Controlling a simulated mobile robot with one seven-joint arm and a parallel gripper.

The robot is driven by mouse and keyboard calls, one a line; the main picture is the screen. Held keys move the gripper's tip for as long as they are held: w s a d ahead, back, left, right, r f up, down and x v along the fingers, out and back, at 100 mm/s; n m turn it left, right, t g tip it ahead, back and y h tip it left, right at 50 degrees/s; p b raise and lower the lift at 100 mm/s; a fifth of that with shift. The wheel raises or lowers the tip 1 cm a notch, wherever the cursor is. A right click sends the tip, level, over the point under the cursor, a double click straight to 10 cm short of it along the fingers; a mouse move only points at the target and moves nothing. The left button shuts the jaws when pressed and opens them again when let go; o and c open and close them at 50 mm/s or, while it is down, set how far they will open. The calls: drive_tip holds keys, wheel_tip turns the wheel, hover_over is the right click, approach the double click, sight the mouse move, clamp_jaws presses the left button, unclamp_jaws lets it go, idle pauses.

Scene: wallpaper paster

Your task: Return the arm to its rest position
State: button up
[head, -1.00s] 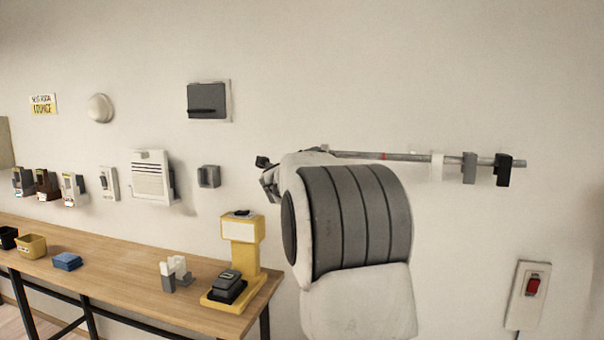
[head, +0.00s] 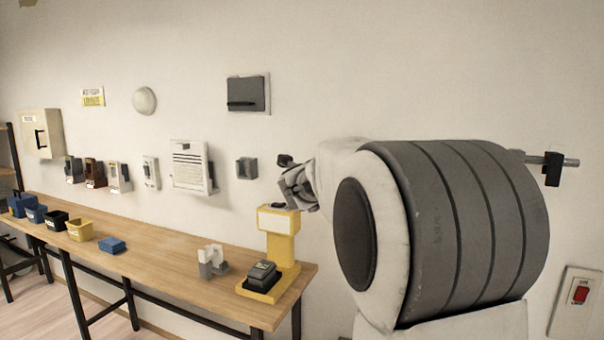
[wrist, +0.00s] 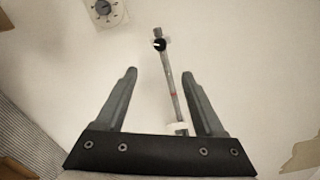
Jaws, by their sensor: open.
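My gripper (wrist: 160,88) is open in the wrist view, its two fingers spread apart with nothing held between them. Beyond the fingers, a grey rail (wrist: 170,80) with a red mark and a dark clip shows against the wall. In the head view my gripper (head: 284,178) is small and partly hidden behind my own arm. My large arm links fill the right half of that view and hide most of the rail. Only the rail's right end (head: 571,162) with a black clip (head: 552,169) shows there.
A wooden workbench (head: 180,262) runs along the wall, bearing a yellow stand (head: 280,245), a blue block (head: 112,245) and a yellow bin (head: 80,230). Wall fixtures include a white vented box (head: 188,167), a dark panel (head: 247,93) and a red switch (head: 579,295).

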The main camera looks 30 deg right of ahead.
drive_tip(key=shift+r, duration=0.1)
drive_tip(key=s+a+r+n+t+y+p, duration=0.1)
drive_tip(key=s+a+n+t+y+p, duration=0.15)
drive_tip(key=a+n+y, duration=0.55)
drive_tip(key=s+a+r+n+t+y+p, duration=0.1)
drive_tip(key=s+a+r+n+y+p, duration=0.2)
drive_tip(key=a+n, duration=0.8)
drive_tip(key=s+a+f+n+g+y+p, duration=0.2)
drive_tip(key=s+a+f+n, duration=0.15)
drive_tip(key=s+a, duration=0.2)
drive_tip(key=s+a+f+n+g+y+p, duration=0.1)
drive_tip(key=s+a+f+n+g+y, duration=0.2)
drive_tip(key=s, duration=0.4)
drive_tip(key=s+f+n+g+h+p, duration=0.2)
drive_tip(key=s+f+n+g, duration=0.2)
drive_tip(key=s, duration=1)
wheel_tip(320, 180, down, 4)
drive_tip(key=shift+s+n+g+p, duration=0.35)
drive_tip(key=shift+n, duration=0.9)
